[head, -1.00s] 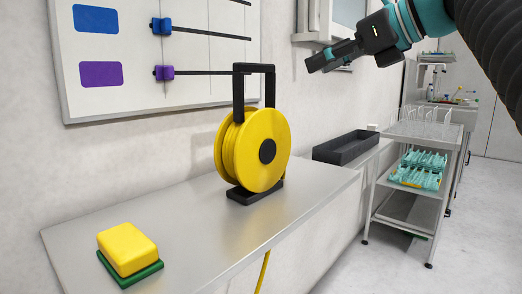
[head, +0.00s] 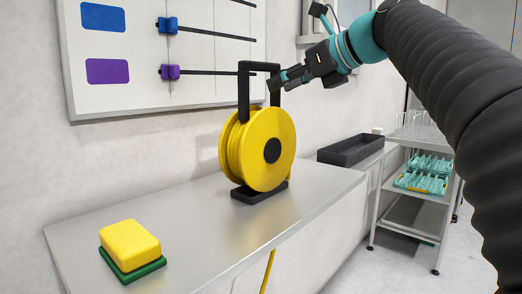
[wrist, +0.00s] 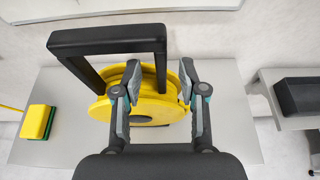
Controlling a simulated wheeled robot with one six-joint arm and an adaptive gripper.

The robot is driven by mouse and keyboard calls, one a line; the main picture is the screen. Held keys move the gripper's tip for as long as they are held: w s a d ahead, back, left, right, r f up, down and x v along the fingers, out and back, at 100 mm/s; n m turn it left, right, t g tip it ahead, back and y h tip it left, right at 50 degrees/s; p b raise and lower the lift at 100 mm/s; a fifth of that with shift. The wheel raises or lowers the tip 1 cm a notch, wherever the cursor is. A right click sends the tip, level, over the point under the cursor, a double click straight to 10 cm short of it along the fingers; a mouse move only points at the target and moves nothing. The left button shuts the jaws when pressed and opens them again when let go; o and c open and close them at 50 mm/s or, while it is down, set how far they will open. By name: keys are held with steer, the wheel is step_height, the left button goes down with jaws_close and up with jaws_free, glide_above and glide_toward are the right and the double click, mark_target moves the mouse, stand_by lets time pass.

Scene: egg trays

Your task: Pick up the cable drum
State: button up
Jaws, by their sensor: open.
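The yellow cable drum (head: 264,172) stands upright on a black foot on the metal table, with a black hub and a black frame handle (head: 258,66) on top. My gripper (head: 275,84) is beside the right end of the handle in the head view. In the wrist view the drum (wrist: 160,108) lies beyond my open gripper (wrist: 158,75), whose two fingers are spread above it. The right post of the handle (wrist: 160,62) shows between the fingertips there. Nothing is held. I cannot tell whether a finger touches the handle.
The metal table (head: 185,220) carries a yellow block on a green base (head: 131,247) at the front left. A wall board with sliders (head: 180,30) hangs behind. A black tray (head: 350,148) and a shelf trolley (head: 408,195) stand to the right.

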steer(key=shift+x, duration=1.6)
steer(key=shift+d, duration=0.1)
jaws_close()
steer(key=shift+r, duration=0.1)
